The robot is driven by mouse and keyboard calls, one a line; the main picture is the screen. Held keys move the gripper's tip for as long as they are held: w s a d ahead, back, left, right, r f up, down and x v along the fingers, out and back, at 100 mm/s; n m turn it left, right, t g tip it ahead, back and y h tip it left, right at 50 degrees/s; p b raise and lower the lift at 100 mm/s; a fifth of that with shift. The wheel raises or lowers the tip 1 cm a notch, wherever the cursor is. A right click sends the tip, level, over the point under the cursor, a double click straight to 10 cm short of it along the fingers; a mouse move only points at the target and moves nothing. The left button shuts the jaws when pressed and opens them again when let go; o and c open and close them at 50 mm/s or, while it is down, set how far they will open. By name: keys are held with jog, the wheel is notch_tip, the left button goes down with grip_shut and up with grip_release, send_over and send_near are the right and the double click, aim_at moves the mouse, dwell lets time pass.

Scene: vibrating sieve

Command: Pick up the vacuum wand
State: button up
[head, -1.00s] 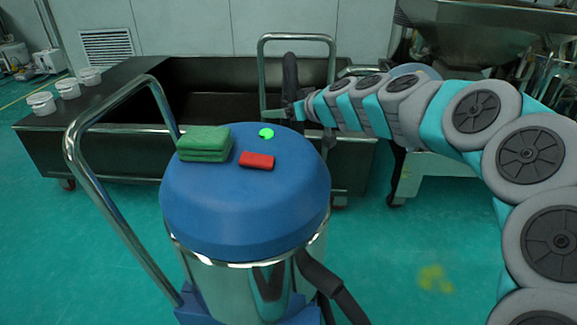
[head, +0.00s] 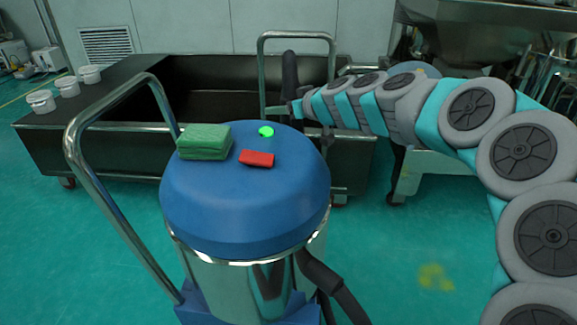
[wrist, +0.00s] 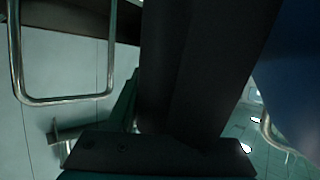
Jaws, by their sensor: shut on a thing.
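The vacuum wand (head: 289,72) is a dark, nearly upright tube behind the blue-topped vacuum (head: 240,205) in the head view. My gripper (head: 297,108) is at the wand's lower visible part and shut on it. The fingertips are mostly hidden there. In the wrist view the wand (wrist: 205,65) is a broad dark shape running down the middle to a dark gripper part (wrist: 150,155). The wand's lower end is hidden behind the vacuum and my arm.
A green pad (head: 204,142) and a red block (head: 257,158) lie on the vacuum's lid. The vacuum's metal push handle (head: 85,180) rises at left. A dark trolley (head: 110,150) stands behind. A black hose (head: 335,290) hangs in front. Green floor is clear at right.

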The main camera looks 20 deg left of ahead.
jog(key=shift+r, duration=0.15)
grip_shut()
notch_tip(320, 180, up, 18)
dwell(0.6)
jog(key=shift+f, duration=0.2)
